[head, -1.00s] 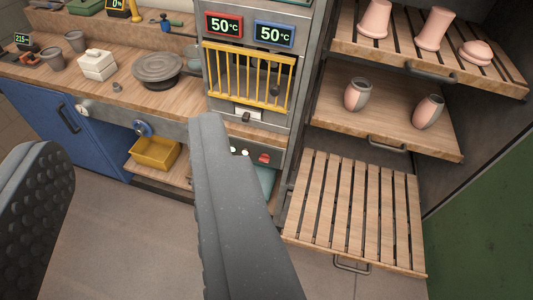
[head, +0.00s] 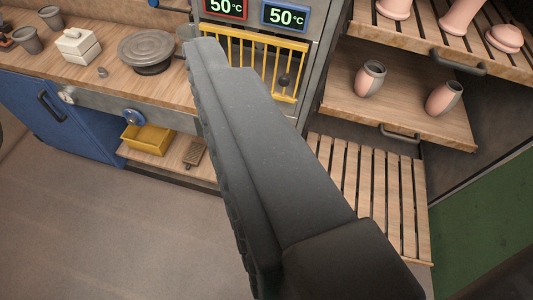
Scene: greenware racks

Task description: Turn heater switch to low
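The heater cabinet (head: 312,60) stands at top centre, with a red-framed and a blue-framed display both reading 50°C. A yellow barred guard (head: 262,62) covers its front, with a dark round knob (head: 285,80) showing among the bars. The small white plate with a dark lever below the guard, seen earlier, is hidden behind my finger. I cannot tell which control is the heater switch. My gripper (head: 98,90) is open and empty. Its right finger crosses the picture in front of the cabinet; only a sliver of the left finger shows at the left edge.
The workbench (head: 185,95) at left carries a grey turntable (head: 150,50), a white block (head: 78,47) and grey cups. Slatted racks (head: 410,195) with pink pots stand right. Open floor lies front left.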

